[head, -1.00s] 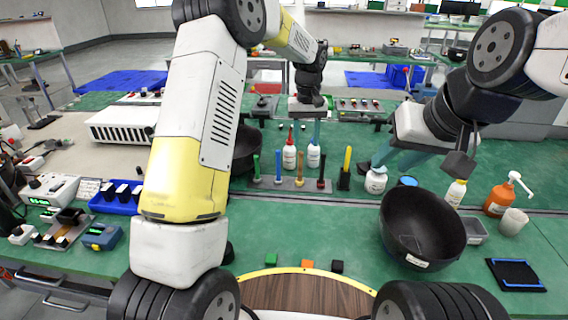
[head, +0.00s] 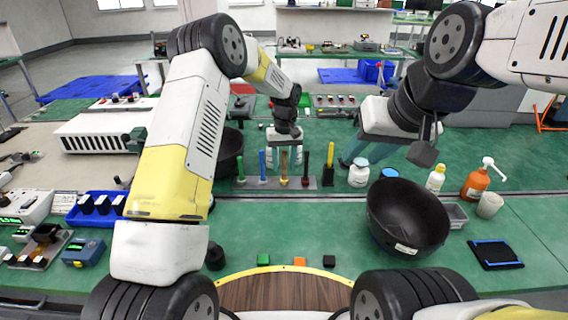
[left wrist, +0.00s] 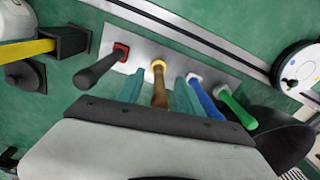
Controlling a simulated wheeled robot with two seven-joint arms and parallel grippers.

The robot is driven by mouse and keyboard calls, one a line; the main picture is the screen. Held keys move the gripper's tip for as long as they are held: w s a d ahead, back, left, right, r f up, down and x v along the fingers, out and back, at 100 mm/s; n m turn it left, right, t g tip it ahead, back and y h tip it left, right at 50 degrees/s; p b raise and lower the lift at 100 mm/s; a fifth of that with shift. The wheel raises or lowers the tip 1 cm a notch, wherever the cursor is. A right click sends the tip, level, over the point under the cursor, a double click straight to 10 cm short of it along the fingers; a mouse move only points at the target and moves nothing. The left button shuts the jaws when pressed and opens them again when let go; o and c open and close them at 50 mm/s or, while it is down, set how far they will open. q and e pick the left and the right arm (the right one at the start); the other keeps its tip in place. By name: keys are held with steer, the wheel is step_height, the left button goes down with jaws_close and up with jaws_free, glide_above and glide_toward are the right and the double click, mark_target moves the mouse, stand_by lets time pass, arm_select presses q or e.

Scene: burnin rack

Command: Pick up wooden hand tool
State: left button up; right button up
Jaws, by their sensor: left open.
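The wooden hand tool (head: 284,161) has a brown handle and stands upright in a grey rack (head: 251,182) with blue, green and dark red-based tools. It also shows in the left wrist view (left wrist: 159,88), rising from a yellow collar. My left gripper (head: 283,156) is open, pointing down at the rack. In the left wrist view its teal fingers (left wrist: 158,97) lie on either side of the brown handle, with a gap visible. The blue tool (left wrist: 205,98) is close beside one finger. My right gripper (head: 366,155) hangs near a white bottle; its opening is unclear.
A yellow-handled tool (head: 330,155) stands in a black holder right of the rack. A black bowl (head: 407,217), white bottle (head: 359,174) and orange bottle (head: 475,184) stand further right. Small green, orange and black blocks lie in front. The green table is clear between the rack and blocks.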

mark_target(284, 175)
arm_select(q)
steer(key=shift+f, duration=0.45)
jaws_close()
steer(key=shift+r, duration=0.2)
steer(key=shift+r, duration=0.6)
step_height(284, 175, up, 2)
steer(key=shift+r, duration=0.2)
steer(key=s+d, duration=0.4)
steer(key=s, duration=0.3)
steer(key=s+d+r, duration=0.1)
steer(key=s+d, duration=0.3)
steer(key=s, duration=0.3)
